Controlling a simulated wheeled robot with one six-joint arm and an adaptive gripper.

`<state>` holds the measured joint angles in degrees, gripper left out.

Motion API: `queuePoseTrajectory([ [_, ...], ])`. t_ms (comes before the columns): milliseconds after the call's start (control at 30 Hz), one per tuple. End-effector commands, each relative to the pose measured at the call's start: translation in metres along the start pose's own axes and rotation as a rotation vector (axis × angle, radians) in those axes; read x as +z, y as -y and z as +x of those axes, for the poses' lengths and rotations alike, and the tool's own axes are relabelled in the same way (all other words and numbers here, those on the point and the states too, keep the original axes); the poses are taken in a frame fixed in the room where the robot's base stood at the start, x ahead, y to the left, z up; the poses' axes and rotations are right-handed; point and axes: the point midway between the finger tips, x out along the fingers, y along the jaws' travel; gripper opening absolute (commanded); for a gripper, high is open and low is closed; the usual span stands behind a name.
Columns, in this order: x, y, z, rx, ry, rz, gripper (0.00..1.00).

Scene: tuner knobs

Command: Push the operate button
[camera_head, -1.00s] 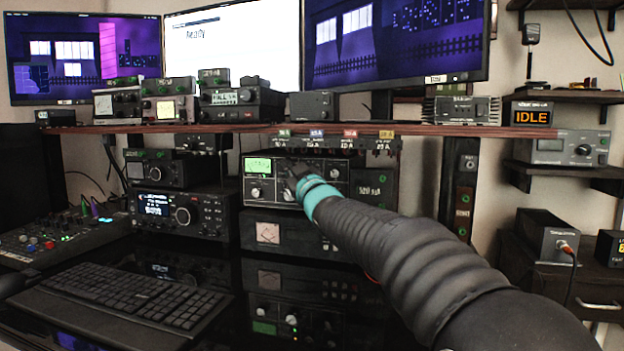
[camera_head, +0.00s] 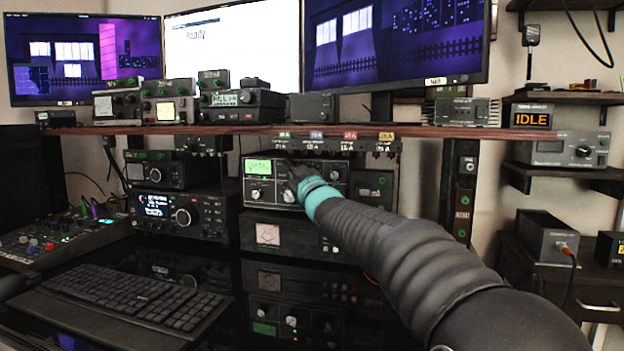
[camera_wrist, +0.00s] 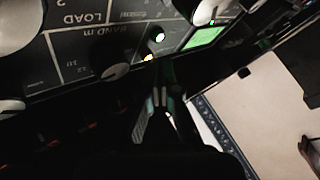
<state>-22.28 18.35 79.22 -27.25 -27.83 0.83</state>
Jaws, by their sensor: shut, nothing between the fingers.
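The amplifier (camera_head: 258,205) with a lit green display (camera_head: 258,167) and several round knobs stands under the wooden shelf. My gripper (camera_head: 290,166) is shut and empty in front of its panel, right of the display. In the wrist view the panel is upside down, with "LOAD" and "BAND" printed on it. A small whitish-green lit button (camera_wrist: 159,37) and a yellowish one (camera_wrist: 150,57) sit beside the green display (camera_wrist: 206,37). My gripper (camera_wrist: 167,82) points toward the panel near them. No "operate" label is legible, and I cannot tell whether the fingertips touch the panel.
The wooden shelf (camera_head: 200,129) and a row of small tagged units (camera_head: 335,141) hang just above my gripper. A dark unit with a pale meter (camera_head: 268,233) is below the amplifier. A transceiver (camera_head: 182,213) stands to the left. A sign (camera_head: 531,116) reads "IDLE". A keyboard (camera_head: 140,296) lies in front.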

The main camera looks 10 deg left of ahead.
Motion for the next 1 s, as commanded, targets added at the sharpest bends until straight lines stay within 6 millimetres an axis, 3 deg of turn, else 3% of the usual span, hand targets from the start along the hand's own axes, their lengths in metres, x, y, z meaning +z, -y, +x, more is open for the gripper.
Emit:
queuePoseTrajectory([
  [1000, -0.001, 0.0032, -0.0038, 0.0, -0.002, 0.0, 0.0],
])
